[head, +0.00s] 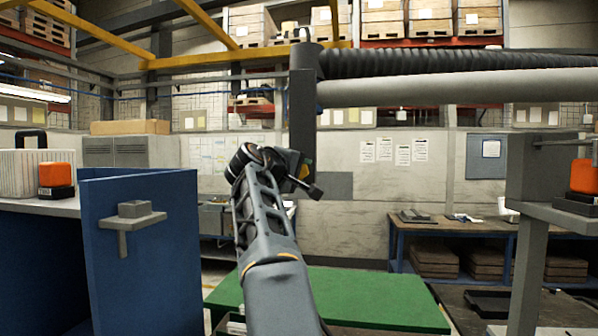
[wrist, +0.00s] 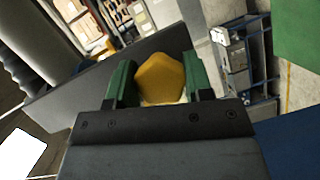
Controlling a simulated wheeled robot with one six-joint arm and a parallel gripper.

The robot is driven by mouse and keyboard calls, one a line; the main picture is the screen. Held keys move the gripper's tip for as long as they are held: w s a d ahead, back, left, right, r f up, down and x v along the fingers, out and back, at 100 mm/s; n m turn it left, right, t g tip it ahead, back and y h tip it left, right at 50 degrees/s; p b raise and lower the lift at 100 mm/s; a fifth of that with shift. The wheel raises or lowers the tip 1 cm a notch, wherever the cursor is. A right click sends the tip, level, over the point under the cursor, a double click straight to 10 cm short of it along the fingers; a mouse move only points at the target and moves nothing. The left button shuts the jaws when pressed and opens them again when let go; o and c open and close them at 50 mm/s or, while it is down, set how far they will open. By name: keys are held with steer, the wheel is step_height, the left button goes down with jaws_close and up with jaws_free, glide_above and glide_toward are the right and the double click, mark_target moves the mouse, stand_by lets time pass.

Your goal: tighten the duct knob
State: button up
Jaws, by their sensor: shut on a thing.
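The yellow duct knob (wrist: 160,78) sits between the two green fingers of my gripper (wrist: 157,84) in the wrist view. The fingers press on it from both sides, and its rounded, lobed face shows between them. In the head view my gripper (head: 293,165) is at the lower end of the dark upright post (head: 302,105) of the duct arm. Only a small bit of yellow shows there, as my wrist and gripper hide most of the knob. I cannot tell how tight the knob is.
A ribbed black hose (head: 420,62) and a grey tube (head: 450,88) run right from the post's top. A blue panel (head: 150,250) stands at left. A green surface (head: 370,300) lies below my arm. A grey stand (head: 525,180) is at right.

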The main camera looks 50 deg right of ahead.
steer(key=o, duration=0.9)
steer(key=b+v, duration=0.3)
steer(key=v, duration=1)
steer(key=shift+s+a+r, duration=0.1)
steer(key=shift+s+a, duration=0.05)
steer(key=shift+a, duration=0.25)
